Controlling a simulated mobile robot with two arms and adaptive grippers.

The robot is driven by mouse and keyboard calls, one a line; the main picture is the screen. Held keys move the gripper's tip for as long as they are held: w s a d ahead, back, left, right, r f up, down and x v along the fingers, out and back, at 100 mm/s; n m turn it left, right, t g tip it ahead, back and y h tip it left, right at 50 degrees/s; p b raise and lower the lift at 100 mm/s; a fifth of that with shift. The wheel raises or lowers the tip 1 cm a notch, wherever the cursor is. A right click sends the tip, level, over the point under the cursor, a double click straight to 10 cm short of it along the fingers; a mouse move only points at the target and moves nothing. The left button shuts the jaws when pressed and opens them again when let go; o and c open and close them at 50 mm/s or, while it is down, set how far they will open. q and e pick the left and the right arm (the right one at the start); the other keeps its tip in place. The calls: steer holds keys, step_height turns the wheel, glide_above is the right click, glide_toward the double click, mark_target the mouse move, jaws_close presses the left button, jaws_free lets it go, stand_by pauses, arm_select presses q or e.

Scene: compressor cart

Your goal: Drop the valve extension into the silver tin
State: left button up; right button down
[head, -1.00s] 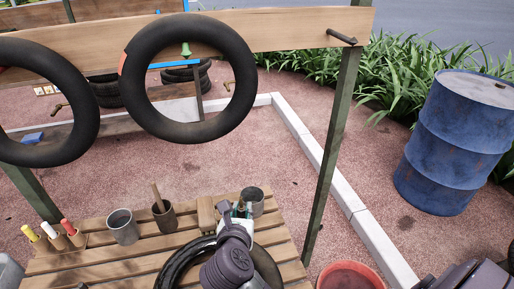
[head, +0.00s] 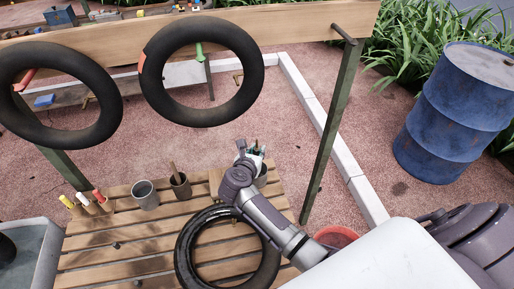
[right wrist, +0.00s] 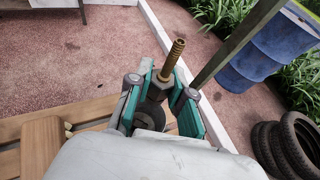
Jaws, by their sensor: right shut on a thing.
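My right gripper (head: 252,153) is over the back right of the slatted bench, with its arm reaching in from the right. In the right wrist view, the teal fingers (right wrist: 161,92) are shut on the brass, ribbed valve extension (right wrist: 175,56), which sticks up beyond the tips. A silver-grey tin (head: 145,195) stands further left on the bench. My left gripper is out of view.
A black tyre (head: 184,250) lies on the bench (head: 110,262). Coloured markers (head: 83,199) stand at the left. Tyres hang from the beam above. A red bucket (head: 335,237) and green post (head: 325,150) are at right.

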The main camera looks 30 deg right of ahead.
steer(key=shift+f+b, duration=2.65)
steer(key=shift+f, duration=1.25)
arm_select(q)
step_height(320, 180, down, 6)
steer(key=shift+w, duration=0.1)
arm_select(e)
steer(key=c, duration=1)
jaws_free()
steer(key=shift+o, duration=0.2)
step_height(320, 180, up, 7)
steer(key=p, duration=0.5)
steer(key=shift+r+p, duration=0.1)
steer(key=shift+p, duration=0.2)
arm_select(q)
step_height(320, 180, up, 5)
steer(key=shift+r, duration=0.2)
